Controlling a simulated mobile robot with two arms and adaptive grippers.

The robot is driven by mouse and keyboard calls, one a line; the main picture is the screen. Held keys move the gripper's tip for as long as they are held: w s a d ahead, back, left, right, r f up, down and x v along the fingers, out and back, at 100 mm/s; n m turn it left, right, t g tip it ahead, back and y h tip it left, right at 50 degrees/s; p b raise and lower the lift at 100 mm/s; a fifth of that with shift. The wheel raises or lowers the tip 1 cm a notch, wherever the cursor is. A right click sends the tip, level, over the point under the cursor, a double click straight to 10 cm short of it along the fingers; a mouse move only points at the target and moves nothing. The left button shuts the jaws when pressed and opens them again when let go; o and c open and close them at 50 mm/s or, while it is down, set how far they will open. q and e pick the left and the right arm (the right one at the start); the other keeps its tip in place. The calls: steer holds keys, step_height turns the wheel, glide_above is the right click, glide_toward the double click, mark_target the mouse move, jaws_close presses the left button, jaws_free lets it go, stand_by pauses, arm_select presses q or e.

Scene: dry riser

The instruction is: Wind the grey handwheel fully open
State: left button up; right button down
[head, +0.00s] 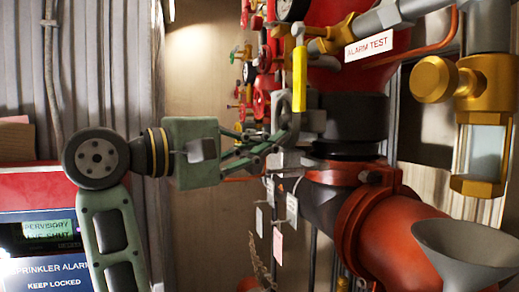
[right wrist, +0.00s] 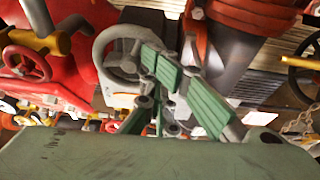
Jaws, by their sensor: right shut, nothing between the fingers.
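The grey handwheel (head: 286,106) is seen nearly edge-on in the middle of the head view, in front of the dark pipe. Its rounded rim also shows in the right wrist view (right wrist: 101,48), partly hidden by my fingers. My right gripper (head: 291,132) comes in from the left with its fingertips at the lower part of the wheel. In the right wrist view its green finger pads (right wrist: 172,66) overlap the wheel's right side. The gripper is shut with nothing between the fingers. I cannot tell whether the fingertips touch the rim or spokes. My left gripper is not in view.
A yellow lever (head: 300,80) hangs just above right of the wheel, near an ALARM TEST label (head: 368,46). Red handwheels (head: 265,97) stand behind. A large red pipe (head: 400,230) and grey funnel (head: 462,250) fill the lower right. A sign panel (head: 42,240) is at lower left.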

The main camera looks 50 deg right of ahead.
steer(key=shift+s+a+f, duration=0.15)
steer(key=shift+s, duration=0.3)
steer(key=v, duration=0.3)
steer(key=shift+w+a, duration=0.3)
steer(key=shift+w, duration=0.2)
steer(key=shift+d, duration=0.15)
